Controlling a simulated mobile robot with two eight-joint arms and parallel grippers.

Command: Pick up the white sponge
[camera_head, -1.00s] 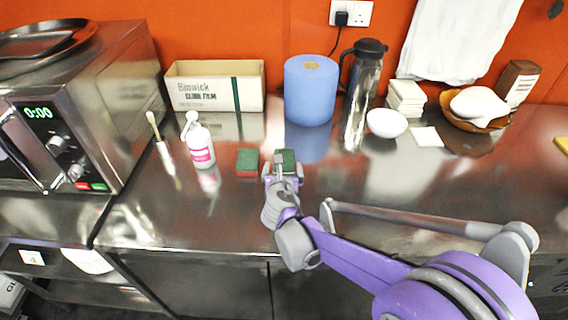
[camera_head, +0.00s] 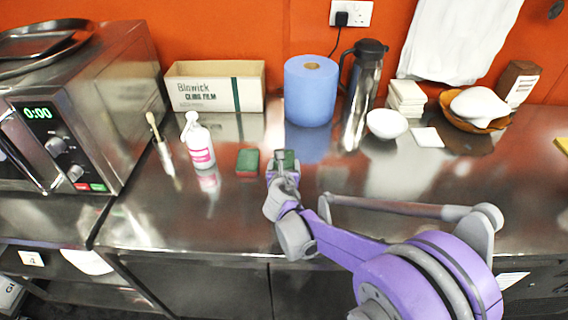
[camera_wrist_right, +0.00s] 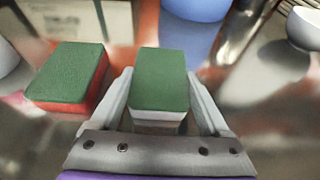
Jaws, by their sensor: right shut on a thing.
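The white sponge, with a green top and a white lower part, shows in the right wrist view (camera_wrist_right: 161,80) between the two fingers of my right gripper (camera_wrist_right: 160,105). In the head view the white sponge (camera_head: 286,157) shows only its green top, partly hidden by my right gripper (camera_head: 284,166). The right gripper is shut on it. I cannot tell whether the sponge is clear of the counter. My left gripper is in neither view.
A red sponge (camera_head: 247,163) with a green top lies just left. The front steel counter (camera_head: 200,222) is clear.

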